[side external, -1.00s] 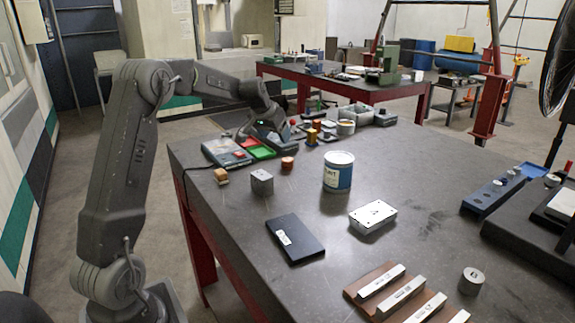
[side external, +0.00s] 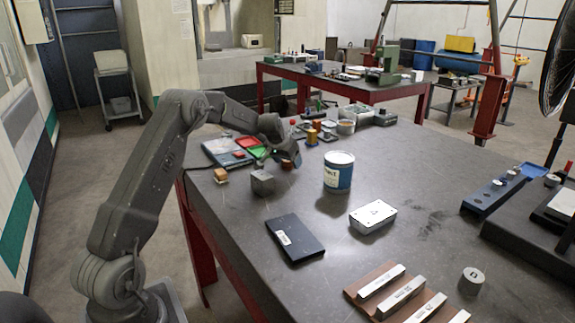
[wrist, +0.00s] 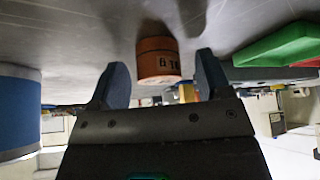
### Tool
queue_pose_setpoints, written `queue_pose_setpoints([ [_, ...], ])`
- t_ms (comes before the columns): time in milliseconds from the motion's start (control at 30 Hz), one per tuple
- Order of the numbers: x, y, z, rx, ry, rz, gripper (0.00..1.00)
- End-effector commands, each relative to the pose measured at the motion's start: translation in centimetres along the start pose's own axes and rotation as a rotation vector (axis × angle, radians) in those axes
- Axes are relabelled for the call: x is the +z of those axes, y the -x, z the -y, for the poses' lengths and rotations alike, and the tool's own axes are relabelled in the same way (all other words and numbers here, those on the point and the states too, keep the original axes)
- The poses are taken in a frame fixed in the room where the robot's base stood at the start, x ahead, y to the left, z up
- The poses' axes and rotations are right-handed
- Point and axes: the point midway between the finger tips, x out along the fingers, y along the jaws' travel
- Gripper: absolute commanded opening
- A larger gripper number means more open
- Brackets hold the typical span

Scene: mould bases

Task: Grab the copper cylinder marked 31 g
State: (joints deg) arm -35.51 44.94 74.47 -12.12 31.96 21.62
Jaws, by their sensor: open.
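A short copper-orange cylinder (wrist: 158,62) stands on the table in the wrist view, which looks upside down. Dark marking on its side appears to be an inverted 31 g, small and hard to read. My gripper (wrist: 161,66) is open, with one finger on each side of the cylinder in the picture and gaps to both. I cannot tell how deep the cylinder is between the fingers. In the side external view my gripper (side external: 286,153) is low over the table at the cylinder, which is mostly hidden by it.
A paint can (side external: 338,172) stands to the right, a grey cube (side external: 262,182) in front, and a small orange-brown block (side external: 221,175) to the left. Several small weights and containers crowd the back. The table's front middle holds a black plate (side external: 295,238).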

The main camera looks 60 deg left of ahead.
Motion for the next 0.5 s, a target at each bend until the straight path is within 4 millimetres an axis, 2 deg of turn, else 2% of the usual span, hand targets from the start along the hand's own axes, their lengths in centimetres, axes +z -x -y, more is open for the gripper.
queue_pose_setpoints([
  [233,-0.03,-0.15,-0.01,0.0,0.0,-0.001,0.71],
  [500,-0.02,-0.13,0.0,0.0,0.0,0.0,0.46],
])
